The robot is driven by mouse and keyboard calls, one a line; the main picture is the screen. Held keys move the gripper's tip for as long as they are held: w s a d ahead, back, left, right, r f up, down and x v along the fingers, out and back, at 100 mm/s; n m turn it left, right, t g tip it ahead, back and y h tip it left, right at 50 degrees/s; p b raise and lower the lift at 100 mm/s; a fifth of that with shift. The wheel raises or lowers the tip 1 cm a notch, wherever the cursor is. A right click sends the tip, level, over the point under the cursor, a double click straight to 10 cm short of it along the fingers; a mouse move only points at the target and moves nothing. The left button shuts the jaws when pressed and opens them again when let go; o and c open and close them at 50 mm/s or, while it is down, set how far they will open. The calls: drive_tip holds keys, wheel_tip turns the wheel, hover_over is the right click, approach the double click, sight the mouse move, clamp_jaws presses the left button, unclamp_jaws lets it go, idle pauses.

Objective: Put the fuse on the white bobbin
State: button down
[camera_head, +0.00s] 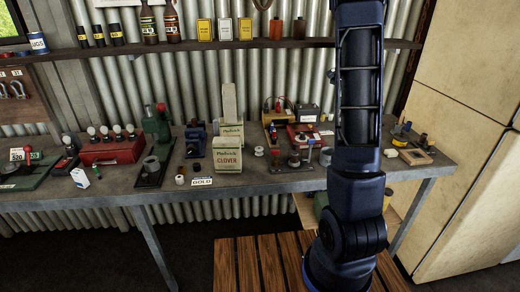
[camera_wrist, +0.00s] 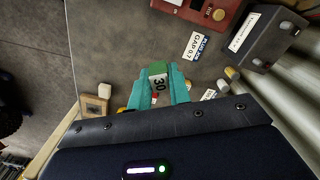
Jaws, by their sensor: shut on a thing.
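In the wrist view my gripper (camera_wrist: 159,88) has teal fingers shut on a small green piece with a pale label reading 30, which I take as the fuse (camera_wrist: 158,80). It is held above the grey workbench. In the head view my arm hides the gripper and the fuse. Another small pale round piece (camera_head: 196,167) stands farther left. I cannot tell for certain which is the bobbin.
A red device (camera_head: 302,136) is left of my arm. In the wrist view a GAP 0.7 card (camera_wrist: 196,46) lies ahead, a dark box (camera_wrist: 262,38) stands right, and a white block (camera_wrist: 104,90) is by a wooden frame (camera_wrist: 95,106).

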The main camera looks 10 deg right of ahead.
drive_tip(key=a+r+n, duration=0.1)
drive_tip(key=a+n, duration=0.5)
drive_tip(key=a, duration=1.3)
drive_tip(key=r+n, duration=0.1)
drive_tip(key=n, duration=0.5)
hover_over(259, 148)
wheel_tip(259, 148, down, 19)
drive_tip(key=shift+s+f, duration=0.15)
drive_tip(key=shift+f, duration=0.05)
drive_tip(key=shift+f, duration=0.1)
drive_tip(key=c, duration=1.3)
unclamp_jaws()
